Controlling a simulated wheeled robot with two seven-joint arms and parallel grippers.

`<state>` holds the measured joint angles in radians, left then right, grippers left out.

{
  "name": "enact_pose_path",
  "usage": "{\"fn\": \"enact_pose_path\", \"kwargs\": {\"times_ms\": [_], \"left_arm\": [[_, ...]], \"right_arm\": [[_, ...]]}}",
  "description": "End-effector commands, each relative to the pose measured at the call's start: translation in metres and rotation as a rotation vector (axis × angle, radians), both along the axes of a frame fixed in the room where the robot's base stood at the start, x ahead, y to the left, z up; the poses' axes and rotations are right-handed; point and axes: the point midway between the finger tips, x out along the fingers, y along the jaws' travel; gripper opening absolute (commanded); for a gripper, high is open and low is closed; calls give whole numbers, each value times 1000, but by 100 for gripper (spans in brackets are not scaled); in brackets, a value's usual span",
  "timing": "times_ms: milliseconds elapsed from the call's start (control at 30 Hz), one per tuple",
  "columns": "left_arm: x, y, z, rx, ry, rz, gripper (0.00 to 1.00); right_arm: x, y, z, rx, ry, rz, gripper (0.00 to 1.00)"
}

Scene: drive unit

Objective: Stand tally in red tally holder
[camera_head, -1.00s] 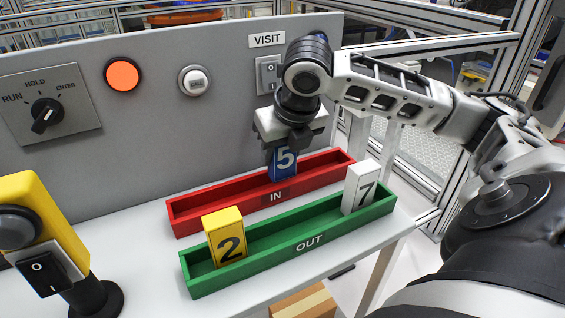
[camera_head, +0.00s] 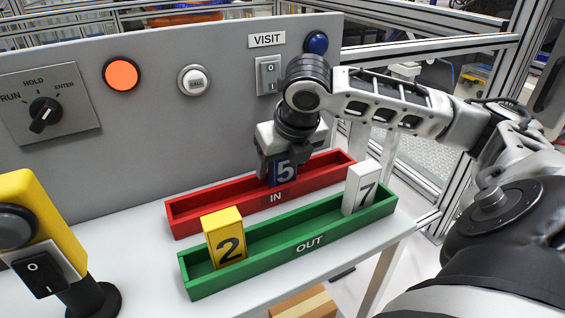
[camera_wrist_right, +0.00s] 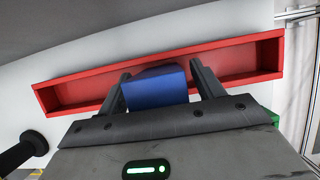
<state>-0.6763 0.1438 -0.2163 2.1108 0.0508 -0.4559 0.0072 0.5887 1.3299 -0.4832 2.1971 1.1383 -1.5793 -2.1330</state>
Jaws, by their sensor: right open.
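The blue tally numbered 5 (camera_head: 285,174) stands upright in the red tally holder (camera_head: 220,204), which is marked IN. My right gripper (camera_head: 281,165) is over it from above, with its fingers down on either side. In the right wrist view the blue tally (camera_wrist_right: 157,91) lies between the two open fingers. The red holder (camera_wrist_right: 78,91) stretches across behind it in that view. A yellow tally numbered 2 (camera_head: 225,238) and a white tally numbered 7 (camera_head: 361,188) stand in the green holder (camera_head: 290,232), marked OUT. My left gripper is out of view.
A grey panel (camera_head: 150,140) rises behind the holders, with a knob (camera_head: 45,114), an orange button (camera_head: 122,73), a white button (camera_head: 193,80), a rocker switch (camera_head: 267,75) and a blue knob (camera_head: 317,43). A yellow switch post (camera_head: 45,215) stands at left. The table's left middle is clear.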

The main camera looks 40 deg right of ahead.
Motion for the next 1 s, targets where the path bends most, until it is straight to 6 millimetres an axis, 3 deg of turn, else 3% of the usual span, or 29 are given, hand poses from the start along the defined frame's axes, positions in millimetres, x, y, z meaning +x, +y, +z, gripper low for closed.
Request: {"fn": "enact_pose_path", "kwargs": {"times_ms": [500, 700, 1000], "left_arm": [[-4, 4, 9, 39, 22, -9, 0], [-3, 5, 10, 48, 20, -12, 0], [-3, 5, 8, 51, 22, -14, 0]], "right_arm": [[-35, 12, 94, 0, -5, 1, 67], [-42, 14, 109, -1, -2, 0, 67], [-43, 14, 110, 0, -1, 0, 67]]}}
